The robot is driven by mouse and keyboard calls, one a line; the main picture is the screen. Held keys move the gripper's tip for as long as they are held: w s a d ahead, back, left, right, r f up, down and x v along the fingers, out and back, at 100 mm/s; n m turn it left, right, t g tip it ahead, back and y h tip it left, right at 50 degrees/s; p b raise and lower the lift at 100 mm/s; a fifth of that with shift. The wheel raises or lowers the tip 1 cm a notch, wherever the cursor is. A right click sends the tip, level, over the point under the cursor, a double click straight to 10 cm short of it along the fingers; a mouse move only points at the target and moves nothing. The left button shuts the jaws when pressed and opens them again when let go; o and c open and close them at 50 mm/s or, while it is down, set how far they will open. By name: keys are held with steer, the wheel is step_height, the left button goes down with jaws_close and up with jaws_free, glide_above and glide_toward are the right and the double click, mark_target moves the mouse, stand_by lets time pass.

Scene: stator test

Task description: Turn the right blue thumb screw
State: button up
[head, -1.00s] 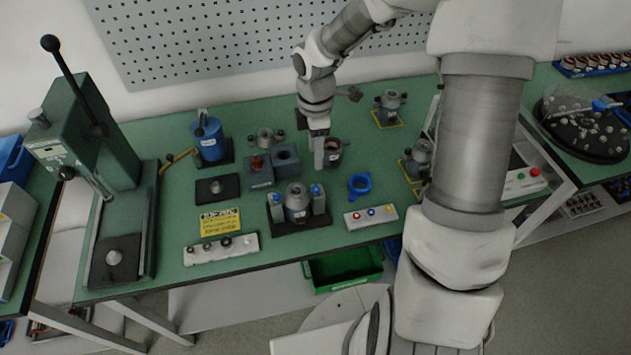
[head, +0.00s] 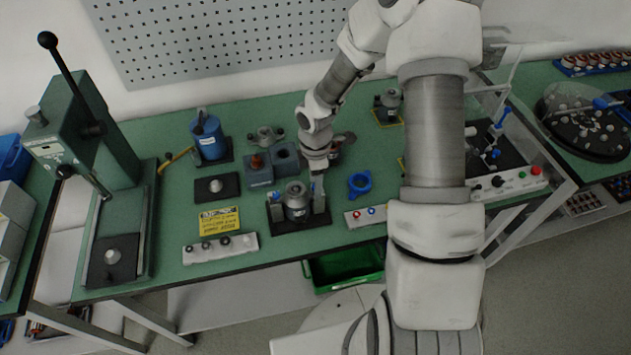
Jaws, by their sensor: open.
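The fixture (head: 299,222) sits on the green bench near its front edge, with a dark base and a grey round housing (head: 296,199) upright in its middle. The left blue thumb screw (head: 277,196) shows on top of the left post. My gripper (head: 319,190) points down at the right post. Its fingers cover the right blue thumb screw, so I cannot tell whether they touch it. The jaws are open.
A blue ring (head: 359,184) and a button box (head: 366,216) lie to the right. A grey block (head: 259,172) stands behind left, a yellow label (head: 219,221) to the left. A green bin (head: 345,268) is below the bench edge.

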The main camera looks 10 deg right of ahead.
jaws_close()
